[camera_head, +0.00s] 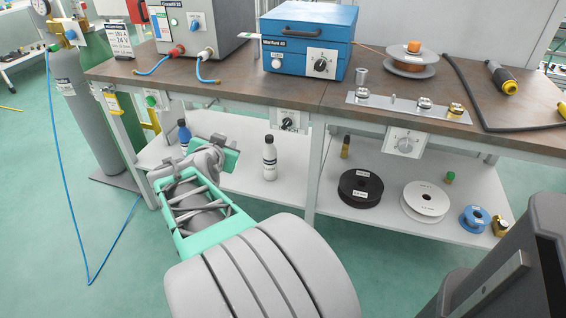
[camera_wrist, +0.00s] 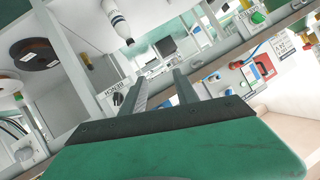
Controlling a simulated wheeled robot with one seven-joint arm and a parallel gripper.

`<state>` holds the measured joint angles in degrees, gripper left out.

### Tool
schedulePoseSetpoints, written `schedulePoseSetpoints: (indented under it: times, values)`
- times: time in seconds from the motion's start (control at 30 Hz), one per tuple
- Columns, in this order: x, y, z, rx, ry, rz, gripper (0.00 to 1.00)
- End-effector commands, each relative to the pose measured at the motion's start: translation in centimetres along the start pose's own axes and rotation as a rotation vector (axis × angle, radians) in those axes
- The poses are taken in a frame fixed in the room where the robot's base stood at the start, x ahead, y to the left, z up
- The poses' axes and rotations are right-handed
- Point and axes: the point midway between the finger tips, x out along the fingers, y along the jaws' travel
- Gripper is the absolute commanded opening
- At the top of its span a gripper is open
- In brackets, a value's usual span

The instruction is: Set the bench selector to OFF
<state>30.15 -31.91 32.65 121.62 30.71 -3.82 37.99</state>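A white selector plate with a black knob (camera_head: 288,122) is mounted under the front edge of the workbench; its lettering is too small to read in the head view. In the wrist view, a white plate lettered BENCH (camera_wrist: 114,92) shows at the left finger, which hides part of it; its knob setting cannot be read. My gripper (camera_wrist: 159,78) has its two dark fingers apart with nothing between them. In the head view, my gripper's green body (camera_head: 229,157) is left of and below the black-knob plate, apart from it.
Another plate with a grey knob (camera_head: 404,144) hangs farther right on the bench edge. A white bottle (camera_head: 269,158) stands on the lower shelf (camera_head: 325,200) below the black-knob plate. A black spool (camera_head: 361,188) and a white spool (camera_head: 425,201) lie right. A blue case (camera_head: 308,40) stands above.

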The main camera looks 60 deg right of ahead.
Motion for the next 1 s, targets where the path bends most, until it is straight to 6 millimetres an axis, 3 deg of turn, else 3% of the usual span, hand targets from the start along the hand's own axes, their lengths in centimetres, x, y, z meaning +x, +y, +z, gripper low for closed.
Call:
schedulePoseSetpoints:
  times: [0.03, 0.1, 0.2, 0.27, 0.43, 0.8, 1.0]
  values:
    - [3.4, 4.3, 1.6, 0.065, 0.107, 0.041, 0.36]
    - [5.3, 8.1, -0.1, 0.140, 0.256, 0.073, 0.36]
    - [6.3, 11.9, -2.0, 0.197, 0.406, 0.091, 0.36]
    - [6.4, 13.1, -2.8, 0.213, 0.462, 0.093, 0.36]
    - [7.1, 13.9, -4.4, 0.225, 0.505, 0.093, 0.36]
    - [12.6, 14.7, -7.3, 0.222, 0.500, 0.091, 0.36]
    - [13.0, 14.6, -7.6, 0.222, 0.499, 0.089, 0.36]
